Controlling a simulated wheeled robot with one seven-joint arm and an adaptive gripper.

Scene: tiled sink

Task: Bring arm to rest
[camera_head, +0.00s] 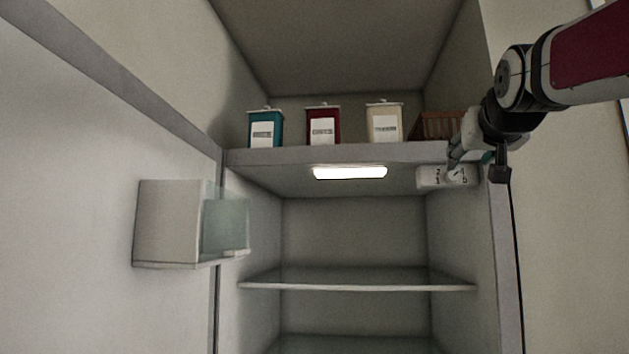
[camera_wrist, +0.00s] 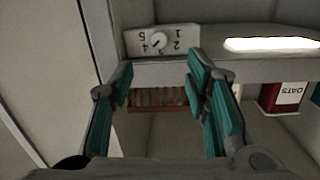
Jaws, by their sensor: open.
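My gripper (camera_head: 478,160) is at the upper right of the open cabinet in the head view, in front of a white dial box (camera_head: 430,178). In the wrist view my gripper (camera_wrist: 160,72) is open, with its two teal-padded fingers spread apart and nothing between them. The dial box (camera_wrist: 182,40), with a round knob and numbers, shows upside down beyond the fingertips. The fingers look apart from the knob, but the exact distance cannot be told. In the head view my gripper partly covers the box.
On the upper ledge (camera_head: 345,154) stand a teal canister (camera_head: 265,130), a red canister (camera_head: 323,126), a cream canister (camera_head: 384,124) and a brown ribbed box (camera_head: 434,126). A lamp (camera_head: 350,173) glows below. A glass shelf (camera_head: 350,284) is empty. An open door (camera_head: 90,150) with a bin (camera_head: 168,222) is left.

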